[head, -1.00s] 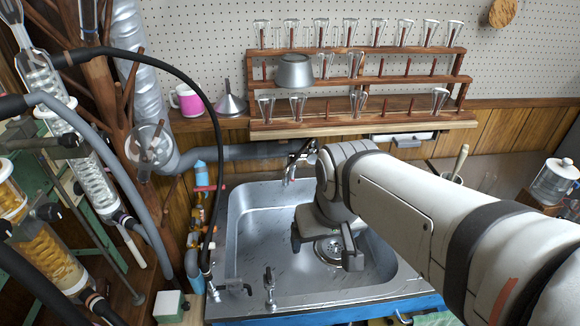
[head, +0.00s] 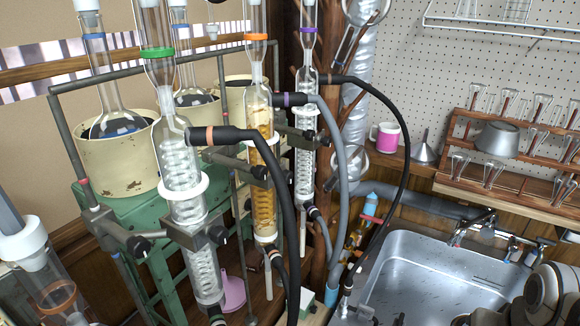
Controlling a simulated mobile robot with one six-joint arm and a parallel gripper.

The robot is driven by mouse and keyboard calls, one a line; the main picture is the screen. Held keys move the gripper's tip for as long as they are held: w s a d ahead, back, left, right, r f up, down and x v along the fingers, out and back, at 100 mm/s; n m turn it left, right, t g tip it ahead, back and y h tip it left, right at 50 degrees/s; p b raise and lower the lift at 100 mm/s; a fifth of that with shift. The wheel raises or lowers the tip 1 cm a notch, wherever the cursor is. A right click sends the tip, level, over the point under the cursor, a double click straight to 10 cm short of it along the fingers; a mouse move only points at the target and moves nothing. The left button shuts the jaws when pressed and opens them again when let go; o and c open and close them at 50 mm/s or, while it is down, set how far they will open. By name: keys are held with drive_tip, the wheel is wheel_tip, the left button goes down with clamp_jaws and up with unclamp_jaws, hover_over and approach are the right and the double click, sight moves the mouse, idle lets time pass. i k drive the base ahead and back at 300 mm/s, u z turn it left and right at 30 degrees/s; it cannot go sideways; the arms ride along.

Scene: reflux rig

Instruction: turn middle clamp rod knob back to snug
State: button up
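Three glass condensers stand in a row, with green, orange and purple collars. The middle condenser (head: 262,195), holding amber liquid, has a dark grey clamp (head: 238,167) across it. Dark knobs show around this clamp, but they are small and partly behind the front condenser (head: 182,170) and its black hose. I cannot tell which one is the rod knob or how tight it is. My arm's pale end (head: 550,290) is at the lower right, over the sink's right side, well apart from the clamps. Its fingers are not clearly seen.
Black and grey hoses (head: 338,170) loop in front of the condensers. Cream heating pots (head: 118,165) stand on a green frame at left. The sink (head: 410,275) is at lower right. A pink mug (head: 385,139), a funnel (head: 424,150) and a glassware rack (head: 500,183) stand behind.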

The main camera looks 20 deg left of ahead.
sight(260, 172)
drive_tip(key=z, duration=0.3)
drive_tip(key=k, duration=0.25)
drive_tip(key=u, duration=3.5)
drive_tip(key=k, duration=0.9)
drive_tip(key=z, duration=1.25)
drive_tip(key=i, duration=1)
drive_tip(key=u, duration=0.1)
